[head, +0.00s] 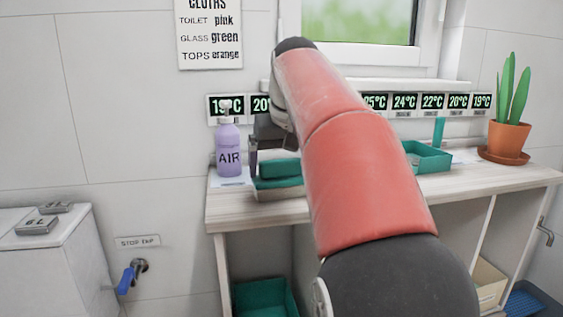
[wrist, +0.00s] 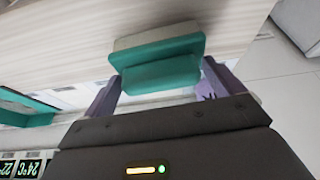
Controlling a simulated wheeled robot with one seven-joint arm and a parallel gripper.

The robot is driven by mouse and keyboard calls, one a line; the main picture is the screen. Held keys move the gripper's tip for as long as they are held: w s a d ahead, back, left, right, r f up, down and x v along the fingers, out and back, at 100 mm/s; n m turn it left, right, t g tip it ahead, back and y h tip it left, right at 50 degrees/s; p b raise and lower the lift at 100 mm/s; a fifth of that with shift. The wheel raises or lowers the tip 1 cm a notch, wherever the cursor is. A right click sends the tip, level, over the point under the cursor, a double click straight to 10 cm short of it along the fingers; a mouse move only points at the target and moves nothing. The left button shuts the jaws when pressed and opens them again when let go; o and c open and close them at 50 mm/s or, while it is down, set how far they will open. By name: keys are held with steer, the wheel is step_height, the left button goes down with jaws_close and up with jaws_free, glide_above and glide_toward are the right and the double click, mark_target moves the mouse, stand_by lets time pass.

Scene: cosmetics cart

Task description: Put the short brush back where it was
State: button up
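A teal block with a pale beige layer (head: 280,169), which seems to be the short brush, rests on the wooden counter near its front left edge. In the wrist view the same teal piece (wrist: 160,73) lies between the fingertips of my gripper (wrist: 163,82). The fingers are spread wide, one at each end of the teal piece, with only narrow gaps showing; I cannot tell whether they touch it. In the head view my gripper (head: 272,150) reaches down over it, partly hidden by my red arm.
A purple AIR bottle (head: 228,150) stands close left of my gripper. A teal tray (head: 432,166) with an upright teal item (head: 438,131) is further right. A potted cactus (head: 506,140) stands at the right end. Temperature displays (head: 404,102) line the wall behind.

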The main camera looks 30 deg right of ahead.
steer(key=shift+o, duration=0.4)
steer(key=shift+f, duration=0.1)
steer(key=w+d+v, duration=0.1)
steer(key=v, duration=0.7)
steer(key=s+a+f, duration=0.4)
steer(key=s+f, duration=0.2)
steer(key=f, duration=0.4)
steer(key=s+a+f+n, duration=0.1)
steer(key=s+a+f, duration=0.4)
steer(key=f, duration=0.5)
steer(key=s+a+f+n+t+y, duration=0.1)
steer(key=s+a+f, duration=0.4)
steer(key=s+f, duration=0.2)
step_height(320, 180, down, 3)
steer(key=shift+r+p, duration=0.1)
steer(key=shift+p, duration=0.35)
steer(key=shift+s, duration=0.1)
steer(key=shift+c, duration=0.3)
